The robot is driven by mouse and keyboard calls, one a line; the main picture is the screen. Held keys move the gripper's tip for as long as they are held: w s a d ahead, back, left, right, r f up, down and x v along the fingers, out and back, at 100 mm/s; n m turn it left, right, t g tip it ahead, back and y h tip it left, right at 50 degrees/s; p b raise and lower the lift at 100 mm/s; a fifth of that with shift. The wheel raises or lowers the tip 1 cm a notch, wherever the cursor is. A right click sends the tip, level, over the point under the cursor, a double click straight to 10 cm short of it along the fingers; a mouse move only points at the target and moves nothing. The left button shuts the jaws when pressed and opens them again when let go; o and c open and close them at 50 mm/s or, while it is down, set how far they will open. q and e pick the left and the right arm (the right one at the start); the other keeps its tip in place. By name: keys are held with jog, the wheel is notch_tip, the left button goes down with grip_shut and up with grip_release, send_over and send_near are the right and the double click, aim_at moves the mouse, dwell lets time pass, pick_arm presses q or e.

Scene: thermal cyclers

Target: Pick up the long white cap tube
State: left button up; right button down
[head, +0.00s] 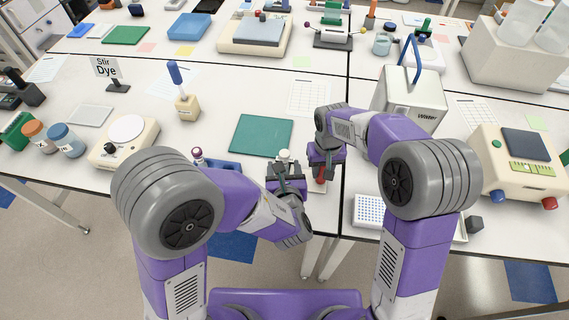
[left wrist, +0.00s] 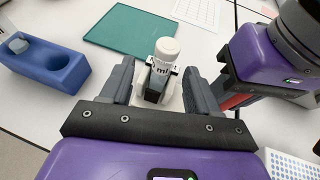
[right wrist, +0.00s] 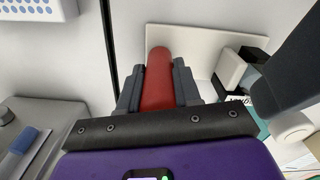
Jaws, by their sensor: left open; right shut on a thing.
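The long white cap tube (left wrist: 165,52), with a printed label on its front, stands upright in the left wrist view. A pale holder shows around its lower part. Its white cap shows in the head view (head: 284,155). My left gripper (left wrist: 160,85) is open, with one finger on each side of the tube; I cannot tell whether they touch it. My right gripper (right wrist: 157,90) is shut on a red handle-like thing (right wrist: 157,75) over a white plate (right wrist: 190,40), just right of the left gripper in the head view (head: 322,160).
A blue block (left wrist: 50,72) holding a grey-capped item stands left of the tube. A green mat (head: 261,135) lies behind. The Water bath (head: 412,100) and a dotted white rack (head: 370,211) are to the right. A stirrer (head: 124,142) stands at the left.

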aim_at(284, 155)
pick_arm(q)
jog(key=x, duration=0.7)
jog(key=shift+w+d+f, duration=0.1)
jog(key=shift+w+d, duration=0.05)
jog(key=shift+d, duration=0.15)
jog(key=shift+c, duration=0.4)
jog(key=c, duration=1)
notch_tip(284, 155, up, 10)
jog(key=shift+c, duration=0.2)
pick_arm(e)
jog(key=c, duration=0.7)
grip_release()
